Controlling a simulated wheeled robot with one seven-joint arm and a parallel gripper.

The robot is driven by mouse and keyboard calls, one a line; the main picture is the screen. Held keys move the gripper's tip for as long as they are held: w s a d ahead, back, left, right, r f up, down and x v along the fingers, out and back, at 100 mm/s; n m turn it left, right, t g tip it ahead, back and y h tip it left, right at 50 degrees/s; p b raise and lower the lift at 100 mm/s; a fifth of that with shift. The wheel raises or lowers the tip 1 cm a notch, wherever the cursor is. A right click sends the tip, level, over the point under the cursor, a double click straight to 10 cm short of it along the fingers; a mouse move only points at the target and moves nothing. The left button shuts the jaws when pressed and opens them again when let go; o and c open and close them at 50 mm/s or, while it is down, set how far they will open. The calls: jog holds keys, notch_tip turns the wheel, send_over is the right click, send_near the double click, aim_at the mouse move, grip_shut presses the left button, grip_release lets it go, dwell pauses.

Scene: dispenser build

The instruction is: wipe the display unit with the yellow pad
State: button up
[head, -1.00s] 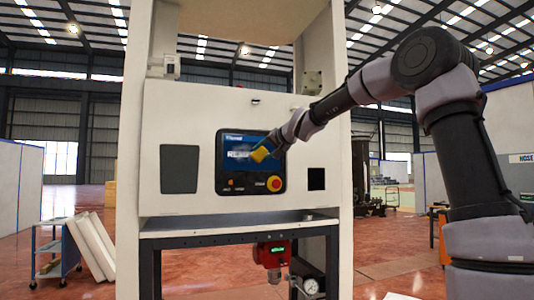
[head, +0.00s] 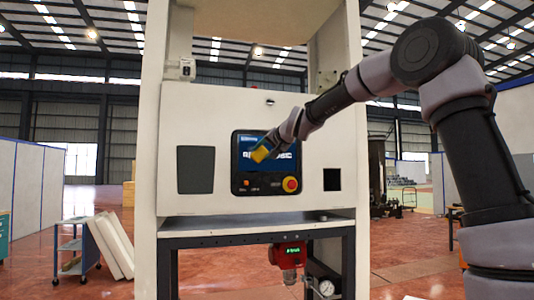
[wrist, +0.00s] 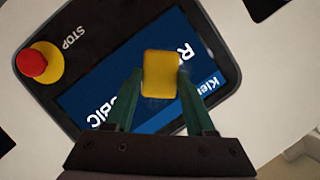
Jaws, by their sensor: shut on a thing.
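The display unit (head: 240,172) is a dark panel with a blue screen, set in the white front of the dispenser. It carries a red stop button on a yellow ring (head: 290,184), which also shows in the wrist view (wrist: 33,62). My gripper (wrist: 160,82) is shut on the yellow pad (wrist: 162,73) and holds it in front of the blue screen (wrist: 130,115). In the head view the pad (head: 261,154) overlaps the screen's middle. I cannot tell whether it touches the glass. A faint greyish smudge shows on the screen beside the pad in the wrist view.
A metal shelf (head: 250,224) juts out below the panel, with a red device (head: 289,255) and a gauge (head: 326,288) under it. White uprights flank the panel. A cart (head: 75,245) and leaning white boards (head: 110,245) stand at the left.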

jog(key=shift+s+a, duration=0.3)
jog(key=shift+a, duration=0.65)
jog(key=shift+s+a, duration=0.3)
jog(key=shift+a, duration=0.6)
jog(key=shift+r, duration=0.25)
jog(key=shift+w+r, duration=0.1)
jog(key=shift+r, duration=0.05)
jog(key=shift+d, duration=0.25)
jog(key=w+d, duration=0.3)
jog(key=d, duration=0.7)
jog(key=shift+d, duration=0.25)
jog(key=shift+s+a, duration=0.5)
jog(key=shift+a, duration=1.35)
jog(key=shift+s+a, duration=0.55)
jog(key=shift+a, duration=1.25)
jog(key=shift+s+a, duration=0.5)
jog(key=shift+a, duration=1.35)
